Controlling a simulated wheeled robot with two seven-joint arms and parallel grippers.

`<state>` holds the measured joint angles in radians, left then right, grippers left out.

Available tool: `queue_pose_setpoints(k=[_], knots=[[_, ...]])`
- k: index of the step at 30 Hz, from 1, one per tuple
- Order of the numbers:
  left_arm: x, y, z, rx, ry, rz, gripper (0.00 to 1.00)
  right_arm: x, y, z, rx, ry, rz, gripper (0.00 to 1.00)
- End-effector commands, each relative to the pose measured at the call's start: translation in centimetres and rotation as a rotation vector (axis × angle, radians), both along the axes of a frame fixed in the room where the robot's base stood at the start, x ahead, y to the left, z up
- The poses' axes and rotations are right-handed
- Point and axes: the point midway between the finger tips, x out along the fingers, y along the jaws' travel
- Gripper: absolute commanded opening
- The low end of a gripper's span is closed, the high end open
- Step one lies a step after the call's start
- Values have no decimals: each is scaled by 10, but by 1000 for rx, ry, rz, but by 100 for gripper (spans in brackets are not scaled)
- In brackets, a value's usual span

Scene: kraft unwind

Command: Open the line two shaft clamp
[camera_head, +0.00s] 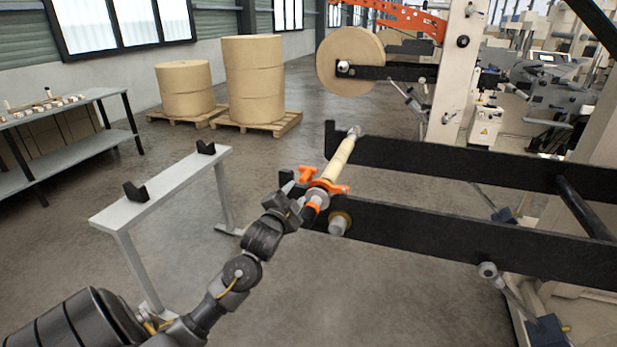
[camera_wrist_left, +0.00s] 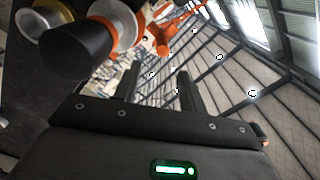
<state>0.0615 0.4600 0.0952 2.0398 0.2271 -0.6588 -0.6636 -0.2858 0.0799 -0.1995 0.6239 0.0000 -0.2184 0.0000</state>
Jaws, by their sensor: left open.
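The shaft (camera_head: 340,160) is cream-coloured and lies across the ends of two black arms of the unwind stand. Orange clamp parts (camera_head: 328,186) sit around its near end, with an orange knob (camera_head: 306,173) sticking up to the left. My left gripper (camera_head: 291,190) is just left of this near end; I cannot tell in the head view whether it touches. In the left wrist view my left gripper (camera_wrist_left: 158,82) shows two fingers apart with nothing seen between them. Orange parts (camera_wrist_left: 162,30) show beyond and above the fingers there. My right gripper is not in view.
The near black arm (camera_head: 420,235) and far black arm (camera_head: 450,160) reach right. A grey stand with two black cradles (camera_head: 165,185) is left of my arm. Paper rolls (camera_head: 253,80) stand on pallets behind. A dark, round-ended part (camera_wrist_left: 75,55) is close to my gripper.

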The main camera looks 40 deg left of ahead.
Motion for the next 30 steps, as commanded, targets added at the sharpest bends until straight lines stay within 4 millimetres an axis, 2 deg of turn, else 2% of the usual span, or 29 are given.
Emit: queue_pose_setpoints(k=[1, 3, 6, 10, 15, 21, 30], knots=[[4, 4, 3, 1, 0, 4, 41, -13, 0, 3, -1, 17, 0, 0], [13, 10, 3, 1, 0, 7, 41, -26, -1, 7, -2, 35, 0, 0], [32, 16, 4, 1, 1, 8, 41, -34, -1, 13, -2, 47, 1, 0], [56, 23, 4, 0, 0, 6, 41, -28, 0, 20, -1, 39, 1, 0], [80, 30, 2, 0, 1, 4, 41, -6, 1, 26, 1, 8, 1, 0], [93, 34, 1, 0, 0, 1, 41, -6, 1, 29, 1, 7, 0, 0], [95, 34, 0, 1, 0, 1, 41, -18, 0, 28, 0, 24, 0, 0]])
